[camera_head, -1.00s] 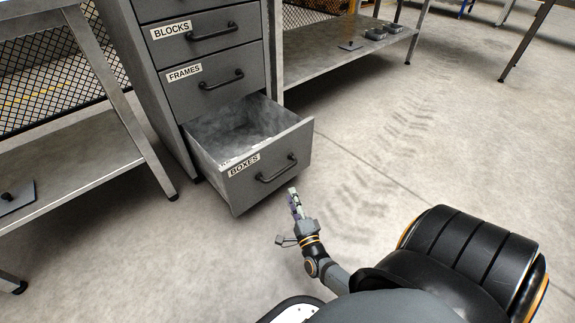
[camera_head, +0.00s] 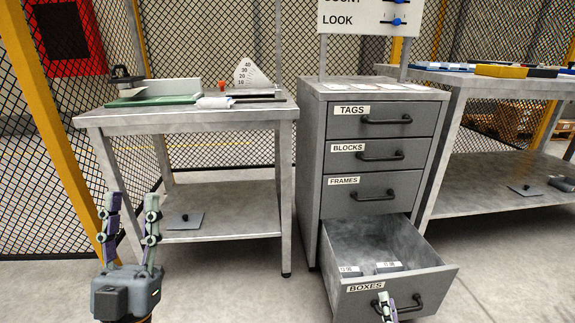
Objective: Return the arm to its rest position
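My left gripper (camera_head: 131,215) is raised at the lower left, fingers pointing up and spread apart, with nothing between them. Its fingers show in front of the left bench. Only the fingertips of my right gripper (camera_head: 386,306) show at the bottom edge, in front of the open BOXES drawer (camera_head: 430,286) and just left of its handle (camera_head: 401,307). I cannot tell whether they touch the drawer or how far apart they are. The rest of the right arm is out of view.
The drawer cabinet (camera_head: 312,150) has its TAGS, BLOCKS and FRAMES drawers shut. Small labelled boxes (camera_head: 390,267) lie in the open drawer. A bench (camera_head: 187,117) with a green-based device stands left, another bench (camera_head: 500,80) right. Wire mesh fencing stands behind.

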